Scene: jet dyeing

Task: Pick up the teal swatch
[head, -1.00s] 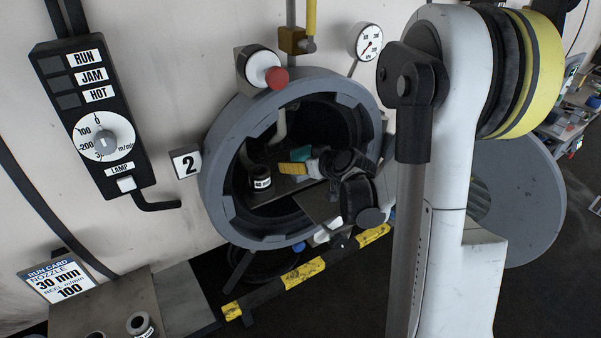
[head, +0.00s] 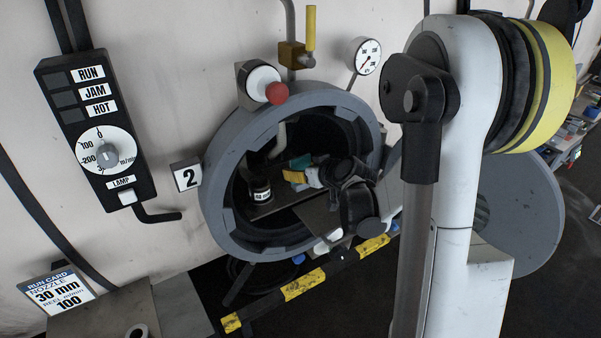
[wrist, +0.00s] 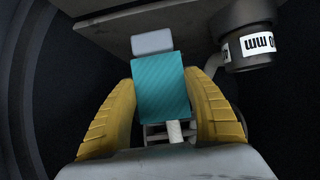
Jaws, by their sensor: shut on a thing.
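The teal swatch (wrist: 160,88) is a flat, ribbed rectangle in the middle of the wrist view. In the head view the teal swatch (head: 301,161) shows just above a yellow fingertip, inside the round vessel opening. My gripper (wrist: 160,104) has yellow fingers on both sides of the swatch and is shut on it. In the head view my gripper (head: 296,176) reaches in from the right; its far finger is mostly hidden. A pale grey block (wrist: 152,42) shows just beyond the swatch's top edge.
The grey vessel rim (head: 214,185) surrounds my gripper. A dark nozzle with a white "mm" label (wrist: 248,45) stands close to the right of the swatch in the wrist view; this nozzle (head: 260,191) is left of my gripper in the head view. A yellow-black bar (head: 305,284) runs below the opening.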

